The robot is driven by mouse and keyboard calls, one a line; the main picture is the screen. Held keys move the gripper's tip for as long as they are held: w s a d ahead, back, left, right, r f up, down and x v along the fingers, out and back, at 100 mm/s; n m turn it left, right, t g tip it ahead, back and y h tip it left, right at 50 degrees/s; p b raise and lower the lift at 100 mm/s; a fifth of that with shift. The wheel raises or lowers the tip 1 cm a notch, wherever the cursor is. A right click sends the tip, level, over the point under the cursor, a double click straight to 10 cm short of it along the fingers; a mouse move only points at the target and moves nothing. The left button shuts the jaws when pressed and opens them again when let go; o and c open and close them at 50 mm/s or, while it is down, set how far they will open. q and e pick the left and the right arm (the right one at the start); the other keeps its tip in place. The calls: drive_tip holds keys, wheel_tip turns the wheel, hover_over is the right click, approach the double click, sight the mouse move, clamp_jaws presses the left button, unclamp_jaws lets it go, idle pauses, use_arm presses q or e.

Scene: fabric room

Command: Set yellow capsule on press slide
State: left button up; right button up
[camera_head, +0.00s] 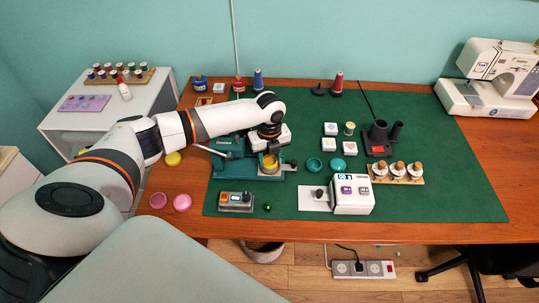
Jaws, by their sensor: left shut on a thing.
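The teal press (224,142) stands on the left part of the green mat, with a pale lever on its left. My left arm reaches in from the left and its gripper (270,152) points down over the right part of the press. The gripper is shut on the yellow capsule (269,165), which is at the press slide (284,175). The gripper hides the capsule's top, and I cannot tell whether the capsule rests on the slide or hangs just above it. My right gripper is not in view.
Another yellow round piece (172,159) and pink ones (182,203) lie left of the green mat (450,185). Teal round cups (336,164) and a white device (352,195) are right of the press. A small orange-and-grey box (236,200) lies in front. The mat's right part is clear.

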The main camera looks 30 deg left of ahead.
sight(270, 163)
use_arm(q)
drive_tip(key=shift+f+b, duration=0.3)
drive_tip(key=shift+f, duration=0.25)
drive_tip(key=o, duration=0.7)
drive_tip(key=shift+r, duration=0.1)
wheel_tip(270, 163, up, 11)
drive_tip(key=p, duration=1.1)
idle(0.3)
